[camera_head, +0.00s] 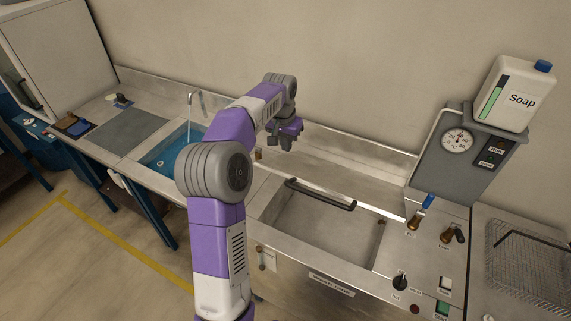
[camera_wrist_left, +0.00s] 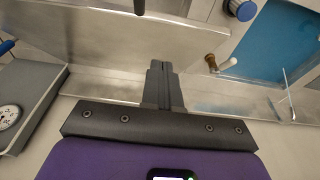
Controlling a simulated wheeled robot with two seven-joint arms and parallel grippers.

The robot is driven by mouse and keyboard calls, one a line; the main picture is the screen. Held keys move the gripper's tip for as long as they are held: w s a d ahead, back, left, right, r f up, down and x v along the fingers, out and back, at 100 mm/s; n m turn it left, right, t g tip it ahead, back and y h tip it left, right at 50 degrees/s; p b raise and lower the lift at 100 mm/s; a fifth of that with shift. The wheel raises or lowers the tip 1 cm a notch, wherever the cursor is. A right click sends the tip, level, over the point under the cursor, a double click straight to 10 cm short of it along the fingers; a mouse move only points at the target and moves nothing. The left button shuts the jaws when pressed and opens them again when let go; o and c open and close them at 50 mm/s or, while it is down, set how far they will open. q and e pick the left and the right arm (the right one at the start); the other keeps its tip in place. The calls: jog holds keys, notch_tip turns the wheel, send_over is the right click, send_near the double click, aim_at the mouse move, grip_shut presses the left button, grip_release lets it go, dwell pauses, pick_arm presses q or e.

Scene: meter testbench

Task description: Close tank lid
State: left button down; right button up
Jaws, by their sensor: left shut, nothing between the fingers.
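The tank is the metal basin in the middle of the bench in the head view. The tank lid carries a long black handle (camera_head: 320,195) along the tank's back edge. The lid seems raised there, but its exact angle is hard to tell. The end of the handle also shows at the top of the left wrist view (camera_wrist_left: 139,6). My left gripper (camera_head: 285,144) is beyond the handle, towards the back wall and apart from it. In the left wrist view its fingers (camera_wrist_left: 160,67) are together and empty. My right gripper is not in view.
A blue sink (camera_head: 170,158) with a tap lies to the left. A control box with a dial (camera_head: 457,139) and a soap bottle (camera_head: 511,94) stand at the back right. Blue and black valve levers (camera_head: 425,206) rise right of the tank. A wire basket (camera_head: 530,262) is far right.

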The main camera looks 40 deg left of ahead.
pick_arm(q)
send_over(286, 172)
jog(key=w, duration=0.1)
notch_tip(286, 172, down, 6)
jog(key=shift+w+a+r, duration=0.15)
jog(key=shift+r, duration=0.05)
jog(key=shift+s+f, duration=0.6)
jog(key=shift+f, duration=0.1)
jog(key=shift+s+d+f, duration=0.2)
jog(key=shift+s+f, duration=0.05)
jog(key=shift+s, duration=0.05)
jog(key=shift+f, duration=0.35)
jog(key=shift+s, duration=0.1)
